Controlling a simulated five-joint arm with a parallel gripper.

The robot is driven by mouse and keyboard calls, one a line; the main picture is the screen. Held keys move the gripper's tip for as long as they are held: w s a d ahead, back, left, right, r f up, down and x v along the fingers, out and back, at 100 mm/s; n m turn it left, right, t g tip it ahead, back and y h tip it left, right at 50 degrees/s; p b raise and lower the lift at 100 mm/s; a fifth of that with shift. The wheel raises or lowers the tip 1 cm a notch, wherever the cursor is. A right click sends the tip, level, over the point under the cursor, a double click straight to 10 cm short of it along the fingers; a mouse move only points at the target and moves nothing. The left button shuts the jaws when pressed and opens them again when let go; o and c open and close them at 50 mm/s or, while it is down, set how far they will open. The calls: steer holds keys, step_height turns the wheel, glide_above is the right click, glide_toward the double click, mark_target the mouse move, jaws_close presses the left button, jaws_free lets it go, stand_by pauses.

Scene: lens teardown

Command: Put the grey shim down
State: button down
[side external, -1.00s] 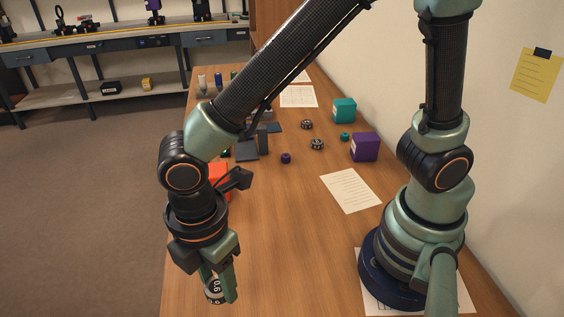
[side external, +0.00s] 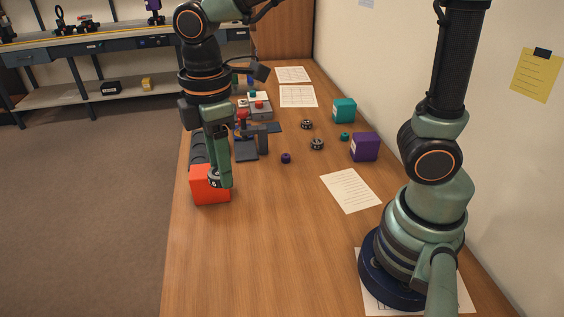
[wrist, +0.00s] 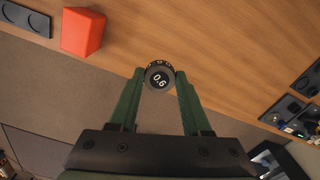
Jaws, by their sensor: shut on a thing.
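My gripper (side external: 219,182) points down and is shut on a dark grey round shim (wrist: 159,77) marked 0.6. In the wrist view the shim is between my two green fingertips (wrist: 159,74), with its marked face toward the camera. In the side view only a small part of the shim (side external: 213,182) shows beside the fingers. My fingers overlap a red block (side external: 209,195) there. In the wrist view the red block (wrist: 82,32) is apart from the shim, at upper left. The height of the shim above the table is hard to tell.
A dark tray (side external: 197,148) lies behind the red block. A dark grey stand (side external: 246,149), a purple knob (side external: 286,158) and a ring (side external: 317,144) lie to the right. Purple (side external: 365,147) and teal (side external: 344,111) boxes stand near the wall. The near wooden tabletop (side external: 260,250) is clear.

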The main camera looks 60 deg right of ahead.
steer(key=w+d+m, duration=0.3)
steer(key=d+m, duration=0.1)
steer(key=d, duration=0.6)
steer(key=m, duration=0.9)
glide_above(330, 171)
step_height(330, 171, down, 20)
steer(key=shift+r, duration=0.1)
steer(key=shift+c, duration=1.8)
jaws_free()
